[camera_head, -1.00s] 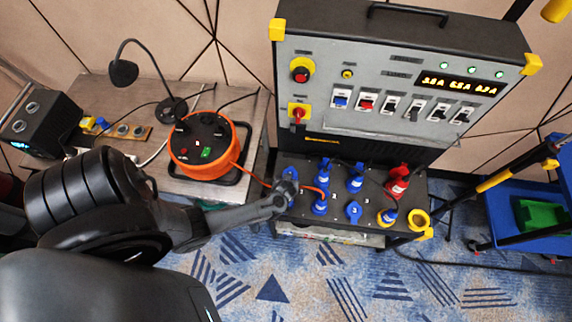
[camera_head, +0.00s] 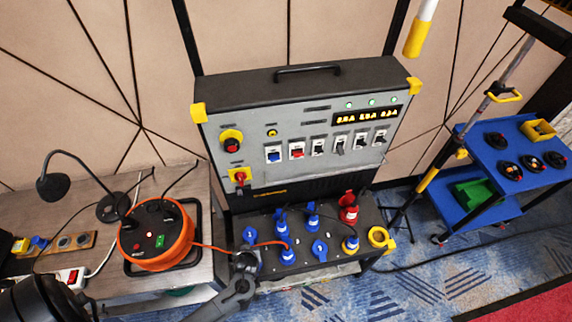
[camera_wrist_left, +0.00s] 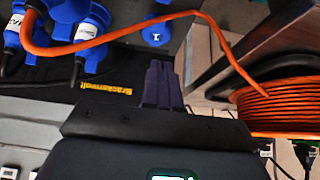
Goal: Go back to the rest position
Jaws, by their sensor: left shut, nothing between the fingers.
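My left gripper (camera_head: 244,264) is at the left end of the power distribution box's socket panel (camera_head: 335,228), beside a blue socket cover. In the left wrist view its fingers (camera_wrist_left: 160,75) are together with nothing between them. I cannot tell if it touches the box. My left arm comes in from the lower left. The orange cable (camera_head: 215,247) runs from the cable reel (camera_head: 157,258) to a blue plug (camera_head: 286,250) in the panel, passing close above the gripper. My right gripper is not in view.
The wooden table (camera_head: 45,205) bears the reel, a black desk lamp (camera_head: 55,186) and a power strip (camera_head: 70,278). A blue trolley (camera_head: 475,150) with black coiled items stands at the right.

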